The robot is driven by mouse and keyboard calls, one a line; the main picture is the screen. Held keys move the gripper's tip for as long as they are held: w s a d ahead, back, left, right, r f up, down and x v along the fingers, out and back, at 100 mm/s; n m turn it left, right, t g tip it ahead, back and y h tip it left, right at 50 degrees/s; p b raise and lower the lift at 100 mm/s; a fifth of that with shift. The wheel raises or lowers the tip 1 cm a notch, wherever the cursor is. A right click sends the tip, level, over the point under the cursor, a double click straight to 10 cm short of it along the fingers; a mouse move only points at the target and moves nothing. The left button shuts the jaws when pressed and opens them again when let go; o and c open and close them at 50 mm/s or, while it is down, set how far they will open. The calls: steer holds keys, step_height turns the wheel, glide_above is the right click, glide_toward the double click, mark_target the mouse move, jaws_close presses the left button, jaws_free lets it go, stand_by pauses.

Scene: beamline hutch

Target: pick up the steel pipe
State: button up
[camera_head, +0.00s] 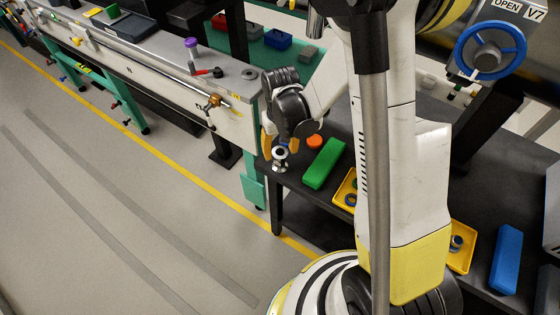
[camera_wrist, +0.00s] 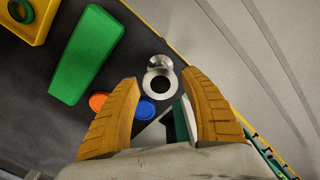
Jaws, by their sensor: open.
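The steel pipe (camera_head: 280,164) is a short, shiny piece with flanged ends at the near left corner of the dark table. In the wrist view its round open end (camera_wrist: 148,82) faces the camera, with a second flange (camera_wrist: 158,62) just beyond. My gripper (camera_head: 275,145) is above the pipe, its fingers pointing down. In the wrist view the two yellow ribbed fingers of my gripper (camera_wrist: 160,88) are spread wide, with the pipe's ring in line with the gap between their tips. The gripper is open and empty. I cannot tell how high the tips are above the pipe.
A green block (camera_head: 323,163), an orange disc (camera_head: 314,142) and a blue disc (camera_wrist: 145,107) lie close to the pipe. Yellow trays (camera_head: 462,262) and a blue block (camera_head: 507,259) are farther right. A grey bench (camera_head: 150,50) stands left; open floor lies in front.

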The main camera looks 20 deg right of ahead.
step_height(320, 180, down, 4)
steer(key=shift+w+r+b, duration=0.15)
steer(key=shift+b, duration=0.55)
steer(key=shift+r, duration=0.1)
jaws_close()
steer(key=shift+r+p, duration=0.45)
steer(key=shift+r, duration=0.15)
steer(key=r, duration=0.1)
steer(key=r+p, duration=0.2)
steer(key=r, duration=0.1)
steer(key=shift+s+d, duration=0.3)
steer(key=shift+d, duration=0.1)
steer(key=s+d+r+p, duration=0.3)
steer(key=s+d+r, duration=0.3)
steer(key=d, duration=0.2)
steer(key=shift+d+p, duration=0.35)
